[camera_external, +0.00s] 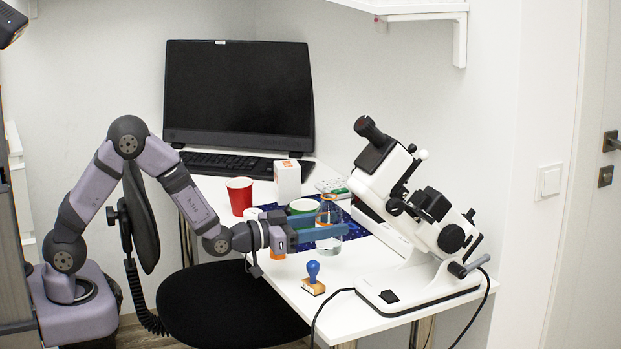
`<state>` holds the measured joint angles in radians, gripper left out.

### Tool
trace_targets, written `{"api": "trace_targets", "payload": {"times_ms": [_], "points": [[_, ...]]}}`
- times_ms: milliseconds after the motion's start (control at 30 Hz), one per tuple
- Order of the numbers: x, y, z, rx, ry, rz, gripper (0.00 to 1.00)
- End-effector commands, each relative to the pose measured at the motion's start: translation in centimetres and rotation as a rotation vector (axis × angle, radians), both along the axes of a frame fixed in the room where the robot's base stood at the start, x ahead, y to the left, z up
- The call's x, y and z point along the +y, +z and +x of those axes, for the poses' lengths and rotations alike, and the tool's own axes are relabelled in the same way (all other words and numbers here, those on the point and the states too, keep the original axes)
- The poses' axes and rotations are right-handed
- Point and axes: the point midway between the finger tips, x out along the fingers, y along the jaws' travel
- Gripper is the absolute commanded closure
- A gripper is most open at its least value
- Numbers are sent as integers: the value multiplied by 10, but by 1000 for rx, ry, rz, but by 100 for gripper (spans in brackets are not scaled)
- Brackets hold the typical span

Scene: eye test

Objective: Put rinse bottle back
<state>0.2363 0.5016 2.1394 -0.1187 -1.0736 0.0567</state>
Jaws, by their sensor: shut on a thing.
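The rinse bottle (328,246) is a clear bottle with an orange-tinted upper part, upright near the middle of the white table. My gripper (335,231) reaches in from the left with its blue fingers level at the bottle's middle. It is shut on the bottle, and the near finger hides part of it. The bottle's lower part shows below the fingers. I cannot tell whether its base touches the table.
A white microscope (425,235) stands close on the right. A blue-handled stamp (313,278) is in front. A red cup (239,197), a green cup (303,206) and a white box (287,182) stand behind. A dark blue mat (353,231) lies around the bottle.

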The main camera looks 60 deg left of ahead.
Motion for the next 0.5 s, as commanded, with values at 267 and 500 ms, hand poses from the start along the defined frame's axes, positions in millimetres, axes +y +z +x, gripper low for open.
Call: {"api": "trace_targets", "payload": {"times_ms": [267,500], "points": [[0,-27,0,4,0,1,81],[0,-37,0,-1,0,0,81]]}}
